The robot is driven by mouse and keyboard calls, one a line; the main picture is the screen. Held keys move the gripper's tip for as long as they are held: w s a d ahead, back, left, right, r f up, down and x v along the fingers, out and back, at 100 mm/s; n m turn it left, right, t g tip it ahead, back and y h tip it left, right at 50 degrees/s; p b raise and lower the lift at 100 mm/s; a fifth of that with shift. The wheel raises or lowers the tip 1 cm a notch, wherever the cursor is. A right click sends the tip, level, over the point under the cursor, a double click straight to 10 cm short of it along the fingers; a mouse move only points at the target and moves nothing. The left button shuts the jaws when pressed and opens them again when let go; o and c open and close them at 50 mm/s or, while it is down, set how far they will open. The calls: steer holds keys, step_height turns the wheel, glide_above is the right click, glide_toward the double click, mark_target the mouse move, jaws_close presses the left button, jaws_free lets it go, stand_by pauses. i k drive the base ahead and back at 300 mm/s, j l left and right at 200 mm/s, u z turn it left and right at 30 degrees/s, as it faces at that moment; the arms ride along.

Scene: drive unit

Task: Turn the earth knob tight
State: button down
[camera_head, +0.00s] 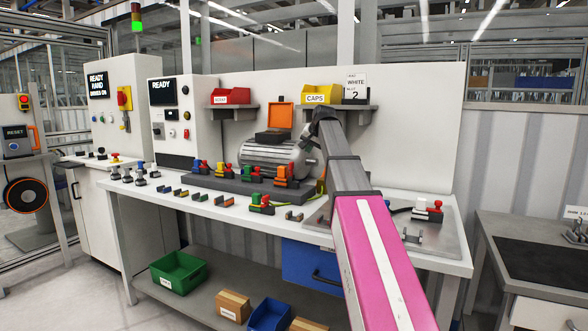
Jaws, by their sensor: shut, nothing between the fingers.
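My arm reaches from the lower right up to the bench, and its wrist bends down beside the grey ribbed motor (265,156). My gripper (306,150) is at the motor's right end, small and partly behind my own arm. It is shut and holds nothing. A green-yellow wire (320,187) shows below it, beside my arm. I cannot make out the earth knob; my gripper and arm cover that area. I cannot tell whether the gripper touches anything.
Red, blue, yellow and orange clamps (284,171) stand along the block. Small parts lie along the white bench's front edge (215,212). A red-handled clamp (428,211) stands on the right plate. Shelves hold a red bin (231,96) and a yellow CAPS bin (322,94).

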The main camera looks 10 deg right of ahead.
mark_target(265, 200)
steer(key=k, duration=1)
